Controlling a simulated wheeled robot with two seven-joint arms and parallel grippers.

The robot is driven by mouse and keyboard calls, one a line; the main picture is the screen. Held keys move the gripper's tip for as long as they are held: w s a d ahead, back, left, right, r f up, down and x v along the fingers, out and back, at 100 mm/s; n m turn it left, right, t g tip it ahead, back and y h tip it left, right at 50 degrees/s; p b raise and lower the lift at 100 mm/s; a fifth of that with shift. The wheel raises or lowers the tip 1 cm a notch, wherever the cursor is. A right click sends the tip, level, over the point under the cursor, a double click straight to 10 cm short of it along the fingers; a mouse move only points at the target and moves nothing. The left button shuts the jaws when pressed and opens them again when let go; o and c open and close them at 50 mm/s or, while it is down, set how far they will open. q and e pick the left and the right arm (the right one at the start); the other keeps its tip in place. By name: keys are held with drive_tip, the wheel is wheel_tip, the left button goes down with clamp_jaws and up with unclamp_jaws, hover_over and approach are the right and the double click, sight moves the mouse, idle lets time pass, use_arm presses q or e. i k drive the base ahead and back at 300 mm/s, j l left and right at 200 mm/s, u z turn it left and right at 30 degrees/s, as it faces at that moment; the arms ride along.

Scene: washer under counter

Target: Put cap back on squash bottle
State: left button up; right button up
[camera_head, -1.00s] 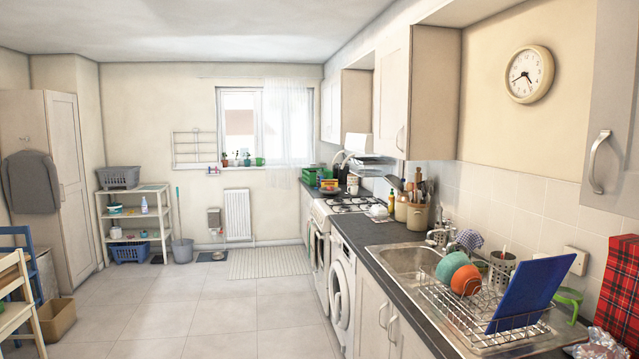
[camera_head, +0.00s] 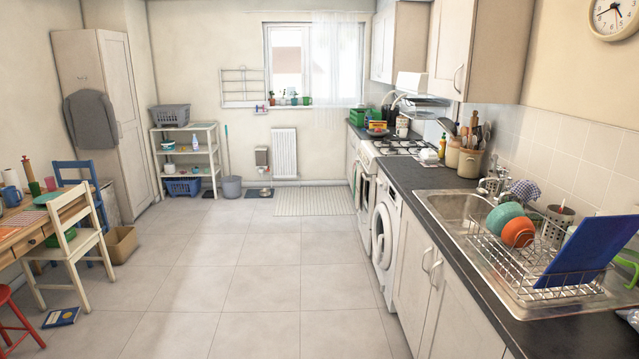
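I cannot pick out a squash bottle or a loose cap for certain. A small yellow-and-white item (camera_head: 442,147) stands on the counter beside the hob, too small to identify. A small pale bottle (camera_head: 195,142) stands on the white shelf unit, its top unclear. Neither of my grippers shows in the head view.
A wooden table (camera_head: 22,233) with several items is at the left, with a cream chair (camera_head: 72,250), red stool (camera_head: 14,322) and blue book (camera_head: 61,317) on the floor nearby. The counter (camera_head: 405,180) with sink (camera_head: 450,207) and dish rack (camera_head: 520,262) runs along the right. The middle floor is clear.

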sight(369, 116)
drive_tip(key=i, duration=4.75)
drive_tip(key=i+z, duration=0.2)
drive_tip(key=i, duration=0.35)
drive_tip(key=i+j+z, duration=0.2)
drive_tip(key=i, duration=0.35)
drive_tip(key=i+j+z, duration=0.15)
drive_tip(key=i, duration=0.4)
drive_tip(key=i+j+z, duration=0.55)
drive_tip(key=i, duration=0.15)
drive_tip(key=l+z, duration=0.2)
drive_tip(key=i+j+z, duration=0.15)
drive_tip(key=z, duration=0.25)
drive_tip(key=i+j+z, duration=0.15)
drive_tip(key=j+z, duration=0.5)
drive_tip(key=z, duration=0.2)
drive_tip(key=i+j+z, duration=0.1)
drive_tip(key=j+z, duration=0.45)
drive_tip(key=j, duration=0.45)
drive_tip(key=j+z, duration=0.15)
drive_tip(key=j, duration=0.45)
drive_tip(key=k+j+z, duration=0.2)
drive_tip(key=j, duration=0.4)
drive_tip(key=j+z, duration=0.15)
drive_tip(key=j, duration=0.45)
